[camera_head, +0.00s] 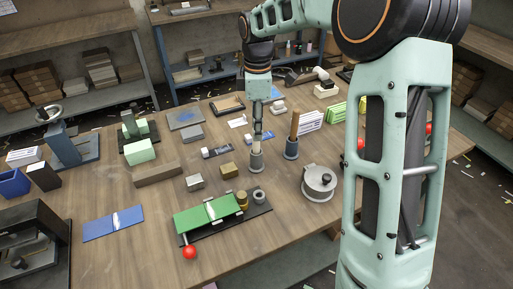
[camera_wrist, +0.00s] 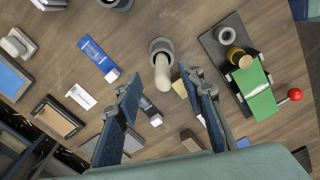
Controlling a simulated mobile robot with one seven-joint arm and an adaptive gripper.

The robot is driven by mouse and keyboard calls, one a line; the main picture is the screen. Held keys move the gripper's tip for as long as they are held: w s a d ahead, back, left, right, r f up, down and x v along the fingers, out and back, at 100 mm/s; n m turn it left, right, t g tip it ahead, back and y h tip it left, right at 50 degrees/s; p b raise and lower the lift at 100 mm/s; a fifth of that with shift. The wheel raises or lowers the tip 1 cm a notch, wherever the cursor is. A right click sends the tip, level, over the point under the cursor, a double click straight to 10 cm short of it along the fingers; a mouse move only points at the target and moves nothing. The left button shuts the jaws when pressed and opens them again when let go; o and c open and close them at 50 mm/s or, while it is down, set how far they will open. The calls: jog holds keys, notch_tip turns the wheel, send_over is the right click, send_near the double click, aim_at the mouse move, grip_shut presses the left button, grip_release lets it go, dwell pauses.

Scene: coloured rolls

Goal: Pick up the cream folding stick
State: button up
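The cream folding stick (camera_wrist: 162,75) stands upright in a small grey holder (camera_wrist: 158,45) on the wooden table. In the head view the stick (camera_head: 257,147) rises from its holder (camera_head: 256,164), directly under my gripper (camera_head: 258,132). In the wrist view my gripper (camera_wrist: 160,80) is open, with one blue finger on each side of the stick's top and gaps between. The fingers do not appear to touch it. In the head view the fingers are small and partly merge with the stick's top.
A second grey holder (camera_head: 291,150) with a brown stick (camera_head: 294,125) stands close to the right. A round lidded metal pot (camera_head: 319,184) is nearer right. A green device with a red knob (camera_head: 208,212) lies in front. Small blocks (camera_head: 228,170) lie to the left.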

aim_at(256, 148)
notch_tip(256, 148, down, 5)
jog(key=shift+s+a+r, duration=0.1)
jog(key=shift+s+a, duration=0.05)
grip_shut()
